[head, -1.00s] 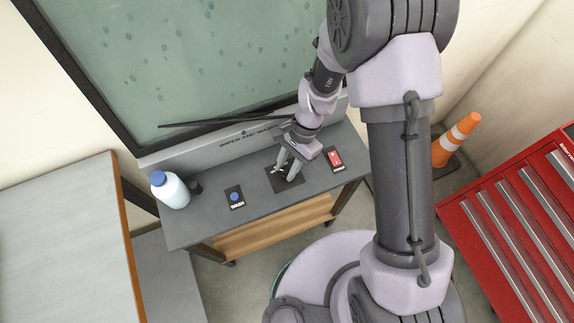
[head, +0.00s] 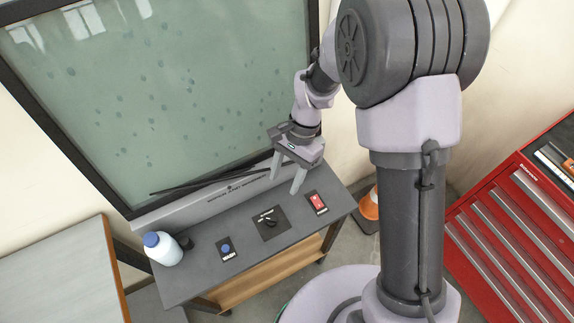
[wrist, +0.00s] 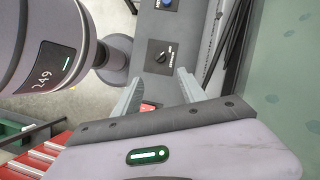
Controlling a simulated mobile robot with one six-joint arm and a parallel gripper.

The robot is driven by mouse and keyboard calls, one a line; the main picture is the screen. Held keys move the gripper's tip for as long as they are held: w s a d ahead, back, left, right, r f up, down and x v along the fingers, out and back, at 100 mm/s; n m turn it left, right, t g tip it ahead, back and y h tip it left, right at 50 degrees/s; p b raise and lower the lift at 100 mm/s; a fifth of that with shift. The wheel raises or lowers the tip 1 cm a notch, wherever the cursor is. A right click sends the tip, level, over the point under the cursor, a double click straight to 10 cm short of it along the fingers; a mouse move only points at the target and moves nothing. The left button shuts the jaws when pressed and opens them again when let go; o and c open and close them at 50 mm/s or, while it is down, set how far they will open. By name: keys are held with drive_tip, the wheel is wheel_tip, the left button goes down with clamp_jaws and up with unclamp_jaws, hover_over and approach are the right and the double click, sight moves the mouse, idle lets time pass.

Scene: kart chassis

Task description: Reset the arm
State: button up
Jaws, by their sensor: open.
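My gripper (head: 286,182) is open and empty in the head view, raised above the grey bench (head: 193,284) near its back right. Its two fingers point down, apart from the black rotary knob (head: 269,222) on its dark plate. In the wrist view my gripper (wrist: 160,92) shows both fingers spread with nothing between them. The knob (wrist: 160,57) lies beyond the fingertips there. My arm reaches in from the right side of the head view.
A wet glass panel (head: 170,90) with a wiper (head: 205,183) stands behind the bench. On the bench are a white bottle (head: 163,250), a blue button (head: 226,248) and a red switch (head: 317,203). A red tool cabinet (head: 510,225) and an orange cone (head: 370,205) are at right.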

drive_tip(key=shift+v, duration=1.1)
drive_tip(key=s+d+r+n+t+b, duration=0.1)
drive_tip(key=d+r+t+b, duration=0.15)
drive_tip(key=r, duration=0.25)
drive_tip(key=s+d+r+t+b, duration=0.1)
drive_tip(key=s+d+r+t, duration=0.15)
drive_tip(key=r, duration=0.35)
drive_tip(key=s+d+r+n+t+b, duration=0.1)
drive_tip(key=s+d+r+t+b, duration=0.2)
drive_tip(key=s+d, duration=0.3)
drive_tip(key=s+r+t, duration=0.1)
drive_tip(key=s, duration=0.2)
drive_tip(key=shift+s+d+n+t+h, duration=0.3)
drive_tip(key=shift+s+d+n+h, duration=0.05)
drive_tip(key=shift+d+n+h, duration=0.05)
drive_tip(key=shift+r, duration=0.15)
